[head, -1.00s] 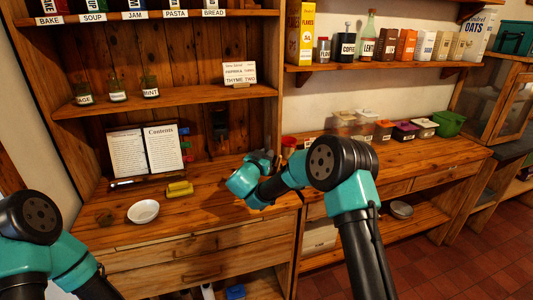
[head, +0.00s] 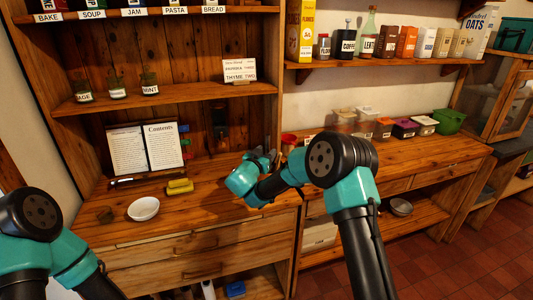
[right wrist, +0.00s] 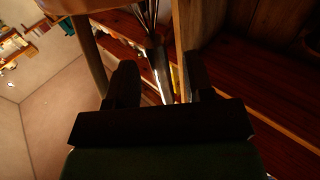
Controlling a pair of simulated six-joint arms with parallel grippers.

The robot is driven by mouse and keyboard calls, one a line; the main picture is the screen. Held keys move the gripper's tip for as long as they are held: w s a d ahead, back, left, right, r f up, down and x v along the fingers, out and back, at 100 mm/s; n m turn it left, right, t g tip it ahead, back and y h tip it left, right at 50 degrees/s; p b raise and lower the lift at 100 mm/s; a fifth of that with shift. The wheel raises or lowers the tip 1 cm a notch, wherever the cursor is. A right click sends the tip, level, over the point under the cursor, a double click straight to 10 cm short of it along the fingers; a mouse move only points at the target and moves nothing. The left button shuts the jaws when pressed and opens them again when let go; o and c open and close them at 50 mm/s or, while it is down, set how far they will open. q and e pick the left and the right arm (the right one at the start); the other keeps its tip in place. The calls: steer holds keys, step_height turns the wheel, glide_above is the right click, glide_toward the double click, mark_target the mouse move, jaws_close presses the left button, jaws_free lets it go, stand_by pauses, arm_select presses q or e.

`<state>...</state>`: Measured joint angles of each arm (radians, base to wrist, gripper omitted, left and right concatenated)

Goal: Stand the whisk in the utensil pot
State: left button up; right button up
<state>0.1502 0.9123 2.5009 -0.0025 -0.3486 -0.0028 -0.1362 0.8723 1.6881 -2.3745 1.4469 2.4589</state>
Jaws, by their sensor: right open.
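My right gripper (head: 266,159) is low over the back of the counter, beside the upright between the two shelf units. In the right wrist view its two dark fingers (right wrist: 162,82) are apart. A whisk (right wrist: 157,55) shows there, with thin wires at the top of the picture and a shiny handle running down between the fingers. I cannot tell whether a finger touches it. In the head view I cannot make out the whisk. I cannot identify the utensil pot for sure; a dark upright object (head: 220,117) stands in shadow at the back. My left gripper is out of view.
A white bowl (head: 143,209), a yellow object (head: 180,187) and an open book on a stand (head: 145,148) are on the left counter. A red container (head: 288,140) is just behind my right gripper. Several lidded tubs (head: 383,128) stand farther right.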

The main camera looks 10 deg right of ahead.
steer(key=v, duration=1.6)
steer(key=shift+s+a, duration=0.25)
steer(key=shift+s, duration=0.1)
